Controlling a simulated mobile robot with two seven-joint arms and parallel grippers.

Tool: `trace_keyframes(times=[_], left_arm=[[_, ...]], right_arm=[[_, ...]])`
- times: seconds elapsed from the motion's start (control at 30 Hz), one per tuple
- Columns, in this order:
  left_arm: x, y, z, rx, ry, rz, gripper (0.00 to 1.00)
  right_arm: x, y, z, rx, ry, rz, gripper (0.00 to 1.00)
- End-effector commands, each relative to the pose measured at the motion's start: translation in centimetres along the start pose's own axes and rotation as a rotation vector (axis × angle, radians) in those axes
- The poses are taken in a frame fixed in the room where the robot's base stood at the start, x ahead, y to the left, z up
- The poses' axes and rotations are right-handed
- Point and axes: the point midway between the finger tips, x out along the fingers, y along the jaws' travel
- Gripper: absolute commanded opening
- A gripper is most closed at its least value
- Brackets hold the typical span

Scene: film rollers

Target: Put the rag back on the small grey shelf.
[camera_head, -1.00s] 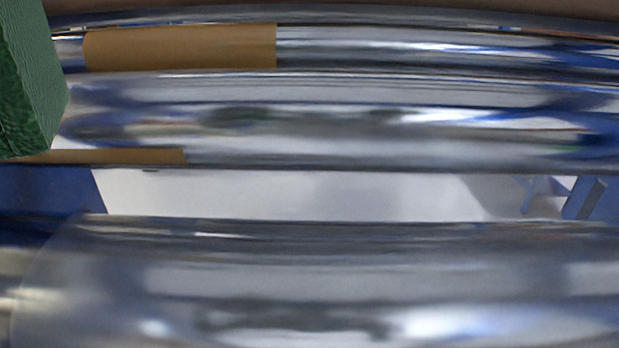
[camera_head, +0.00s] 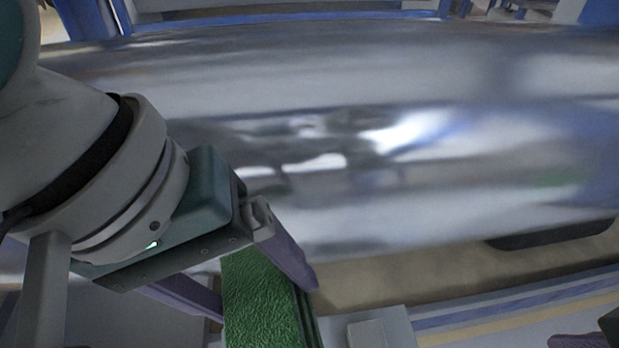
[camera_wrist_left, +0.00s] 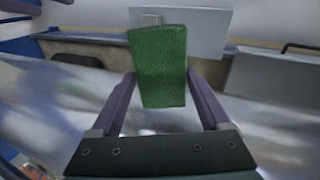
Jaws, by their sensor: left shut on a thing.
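The green rag (camera_head: 259,298) is a textured, block-like piece at the bottom of the head view. My left gripper (camera_head: 266,300) is shut on it, with a purple finger on each side. The left wrist view shows the rag (camera_wrist_left: 160,68) upright between the fingers. Just beyond it there is a flat light-grey plate (camera_wrist_left: 207,35), which looks like the small grey shelf; the rag covers part of it. I cannot tell whether they touch. A purple and dark teal part at the bottom right corner looks like my right gripper (camera_head: 580,341), mostly cut off.
A large shiny metal roller (camera_head: 420,90) spans the head view behind the left gripper. A pale grey block (camera_head: 385,328) is right of the rag. Another grey panel (camera_wrist_left: 272,85) stands at the right in the left wrist view. Blue frame parts (camera_head: 90,18) edge the top.

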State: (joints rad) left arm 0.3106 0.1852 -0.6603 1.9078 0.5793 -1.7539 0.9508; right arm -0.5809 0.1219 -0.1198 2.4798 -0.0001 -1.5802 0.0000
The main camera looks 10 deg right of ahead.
Motion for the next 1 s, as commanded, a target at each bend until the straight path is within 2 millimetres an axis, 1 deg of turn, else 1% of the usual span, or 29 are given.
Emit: trace_keyframes(times=[0.03,0.1,0.2,0.37,0.47,0.57,0.6,0.8,0.9,1.0], left_arm=[[3.7,-1.2,0.0,0.025,-0.007,-0.075,0.36],[5.9,-2.6,-0.1,0.054,-0.013,-0.169,0.36],[7.7,-4.1,-0.6,0.083,-0.016,-0.260,0.36],[8.8,-5.3,-1.2,0.106,-0.018,-0.325,0.36],[10.1,-6.0,-1.3,0.110,-0.020,-0.337,0.36],[12.6,-7.0,-1.3,0.109,-0.022,-0.340,0.36],[13.8,-7.4,-1.3,0.109,-0.022,-0.340,0.36],[19.5,-9.3,-1.3,0.109,-0.021,-0.338,0.36],[21.6,-10.0,-1.3,0.111,-0.020,-0.336,0.36],[22.9,-10.4,-1.3,0.110,-0.019,-0.335,0.36]], right_arm=[[2.9,-0.1,0.9,-0.001,0.000,0.001,0.94],[4.5,-0.1,1.4,-0.002,-0.001,0.002,0.94],[5.9,-0.1,1.9,-0.003,-0.001,0.002,0.94],[7.0,-0.2,2.3,-0.003,-0.001,0.002,0.94],[7.8,-0.2,2.5,-0.003,0.000,0.002,0.94],[9.1,-0.3,2.9,-0.003,0.000,0.002,0.94],[9.8,-0.3,3.1,-0.002,0.001,0.002,0.94],[12.7,-0.5,4.0,0.000,0.001,-0.001,0.94],[13.9,-0.6,4.4,0.002,0.002,-0.002,0.94],[14.5,-0.6,4.6,0.003,0.002,-0.003,0.94]])
